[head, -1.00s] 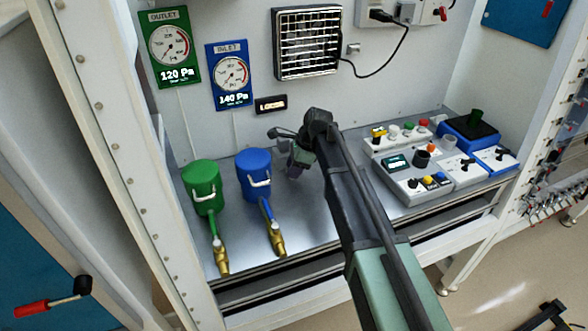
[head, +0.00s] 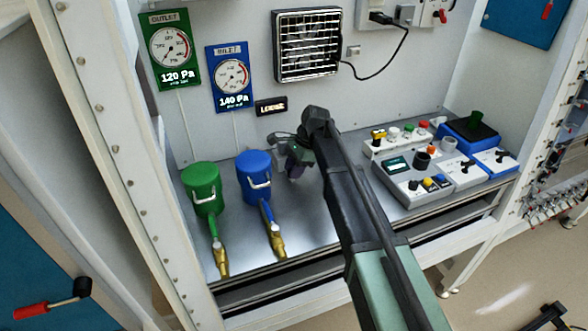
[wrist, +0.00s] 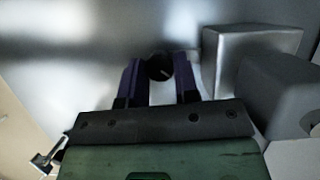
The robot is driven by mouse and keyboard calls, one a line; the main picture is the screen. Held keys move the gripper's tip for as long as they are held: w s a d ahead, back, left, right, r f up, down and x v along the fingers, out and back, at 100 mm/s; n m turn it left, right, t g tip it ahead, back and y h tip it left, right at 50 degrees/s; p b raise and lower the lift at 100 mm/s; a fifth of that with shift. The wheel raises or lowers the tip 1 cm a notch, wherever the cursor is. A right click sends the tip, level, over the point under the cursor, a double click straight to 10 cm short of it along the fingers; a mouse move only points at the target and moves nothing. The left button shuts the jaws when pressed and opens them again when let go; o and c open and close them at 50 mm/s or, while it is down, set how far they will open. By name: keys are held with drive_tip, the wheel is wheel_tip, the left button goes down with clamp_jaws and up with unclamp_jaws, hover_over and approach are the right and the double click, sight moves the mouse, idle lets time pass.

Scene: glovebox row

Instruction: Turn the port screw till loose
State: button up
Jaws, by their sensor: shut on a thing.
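The port screw (wrist: 159,67) shows in the wrist view as a small round black knob with a pale mark on its face. It sits between the two dark purple fingers of my gripper (wrist: 158,60), which is shut on it. In the head view my gripper (head: 294,163) is over the metal bench by the back wall, right of the blue canister, and the screw is hidden there. A small black sign (head: 271,107) on the wall above begins with "LO"; the rest is too blurred to read surely.
A green canister (head: 201,184) and a blue canister (head: 253,176) with brass-ended hoses stand on the left. Control boxes (head: 414,184) fill the bench's right. Two gauges and a grille (head: 307,44) are on the wall. A grey block (wrist: 250,50) is close right of the fingers.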

drive_tip(key=shift+n+g+h, duration=0.3)
drive_tip(key=shift+n, duration=0.7)
drive_tip(key=o, duration=0.9)
